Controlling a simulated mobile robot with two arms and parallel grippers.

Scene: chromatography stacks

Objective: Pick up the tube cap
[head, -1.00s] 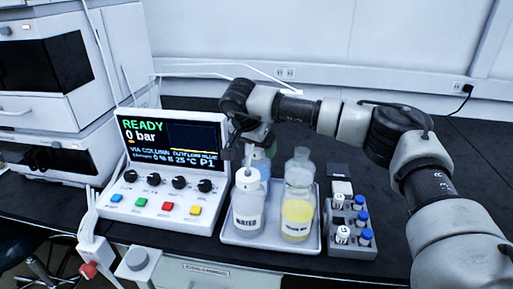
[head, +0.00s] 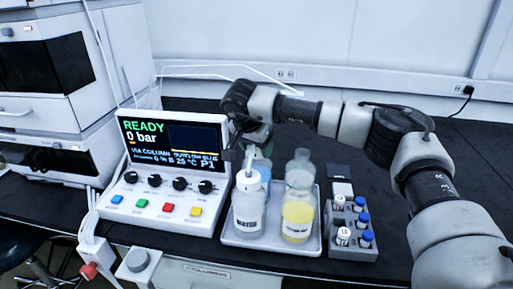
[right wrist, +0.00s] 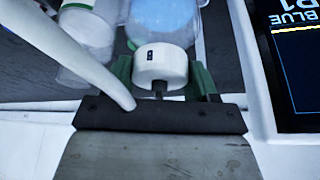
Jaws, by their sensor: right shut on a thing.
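The white tube cap (right wrist: 160,68), round with a small dark mark on its side, sits between the green fingers of my right gripper (right wrist: 162,82) in the right wrist view. The gripper is shut on it. A bottle of blue liquid (right wrist: 163,22) is right beyond the cap; I cannot tell whether they touch. In the head view my right gripper (head: 257,140) points down over the blue bottle (head: 263,170) at the back of the tray, and the cap is hidden there. My left gripper is not in view.
The white tray (head: 271,246) also holds a white-capped clear bottle (head: 249,212) and a yellow-liquid bottle (head: 298,215). A control console (head: 165,190) stands left, a grey vial rack (head: 352,250) right. A white tube (right wrist: 80,55) crosses close beside my right gripper.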

